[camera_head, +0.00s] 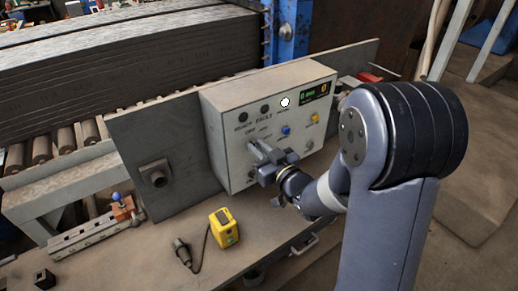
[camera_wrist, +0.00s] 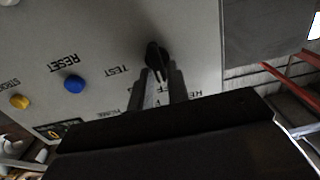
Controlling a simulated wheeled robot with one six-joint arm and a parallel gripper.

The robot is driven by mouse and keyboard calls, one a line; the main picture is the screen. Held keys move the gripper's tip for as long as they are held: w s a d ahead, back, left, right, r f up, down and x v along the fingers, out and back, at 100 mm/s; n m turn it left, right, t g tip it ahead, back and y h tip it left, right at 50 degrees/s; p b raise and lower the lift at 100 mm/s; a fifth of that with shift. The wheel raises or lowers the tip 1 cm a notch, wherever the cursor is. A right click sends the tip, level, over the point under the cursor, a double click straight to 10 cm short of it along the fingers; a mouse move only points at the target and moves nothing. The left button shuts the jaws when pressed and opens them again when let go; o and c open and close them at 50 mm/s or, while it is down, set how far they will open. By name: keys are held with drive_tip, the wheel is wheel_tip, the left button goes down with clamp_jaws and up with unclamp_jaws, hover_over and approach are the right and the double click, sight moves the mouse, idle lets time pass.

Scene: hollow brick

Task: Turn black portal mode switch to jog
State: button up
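The black switch (camera_wrist: 154,54) sits on the grey face of the control box (camera_head: 270,90), and it shows as a dark knob in the wrist view. Printed words lie around it, among them TEST; others are partly covered by my gripper. My gripper (camera_wrist: 162,72) reaches the panel with its two fingers apart, their tips at the knob. I cannot tell whether the fingers touch or clamp it. In the head view my gripper (camera_head: 256,151) is at the lower left of the panel and hides the switch there.
The panel also carries a blue RESET button (camera_wrist: 74,84), a yellow button (camera_wrist: 20,102) and a green-lit display (camera_head: 315,93). A yellow device (camera_head: 223,228) with a cable lies on the bench below the box. A metal plate (camera_head: 150,130) stands left of the box.

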clamp_jaws()
drive_tip(key=shift+m, duration=0.3)
drive_tip(key=shift+w+d+f+m+b, duration=0.1)
drive_tip(key=shift+m+b, duration=0.3)
drive_tip(key=shift+m, duration=0.95)
drive_tip(key=shift+w+d+m+b, duration=0.15)
drive_tip(key=shift+m+b, duration=0.3)
drive_tip(key=shift+m, duration=0.85)
drive_tip(key=shift+s+d+f+m+b, duration=0.1)
drive_tip(key=shift+m+b, duration=0.3)
drive_tip(key=shift+m, duration=0.95)
drive_tip(key=shift+o, duration=2)
unclamp_jaws()
